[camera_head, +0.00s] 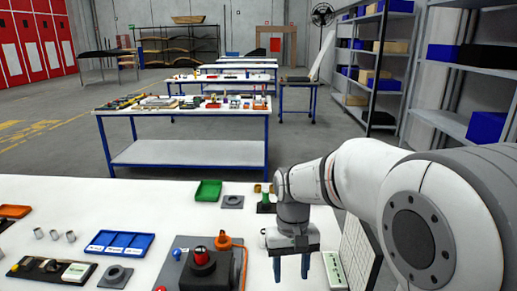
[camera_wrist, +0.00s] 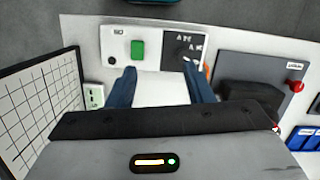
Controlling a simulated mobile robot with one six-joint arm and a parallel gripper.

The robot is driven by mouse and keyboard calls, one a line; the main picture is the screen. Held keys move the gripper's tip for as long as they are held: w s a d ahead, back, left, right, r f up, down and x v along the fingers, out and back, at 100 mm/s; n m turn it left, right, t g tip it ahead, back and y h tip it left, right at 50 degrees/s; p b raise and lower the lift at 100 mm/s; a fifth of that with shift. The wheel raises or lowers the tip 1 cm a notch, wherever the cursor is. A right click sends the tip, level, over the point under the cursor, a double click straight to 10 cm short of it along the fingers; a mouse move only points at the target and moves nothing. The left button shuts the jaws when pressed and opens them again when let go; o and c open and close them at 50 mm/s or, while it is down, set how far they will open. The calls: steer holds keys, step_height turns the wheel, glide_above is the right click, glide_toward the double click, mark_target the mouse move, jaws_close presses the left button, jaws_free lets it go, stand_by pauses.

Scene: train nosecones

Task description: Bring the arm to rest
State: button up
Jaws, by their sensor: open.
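My gripper (camera_head: 291,268) hangs above the right part of the white table (camera_head: 150,200), its two blue fingers pointing down. In the wrist view the fingers of my gripper (camera_wrist: 160,88) stand apart with nothing between them. Behind the fingers, that view shows bare white surface and a white panel with a green switch (camera_wrist: 138,49). My arm (camera_head: 350,180) reaches in from the right edge of the head view. The gripper looks clear of the tabletop, but its exact height is hard to judge.
A gridded board (camera_head: 360,255) leans at the right. A blue tray (camera_head: 119,244) and green tray (camera_head: 208,191) lie on the table. Shelves (camera_head: 465,125) stand at the right.

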steer(key=s+d+r+t, duration=0.1)
steer(key=s+d+t, duration=0.1)
steer(key=s+d, duration=0.2)
steer(key=s+d+r+m+t, duration=0.1)
steer(key=s+d+r+t, duration=0.1)
steer(key=s, duration=0.6)
steer(key=shift+d+m+t, duration=0.3)
steer(key=shift+d+t, duration=0.3)
steer(key=shift+d, duration=0.25)
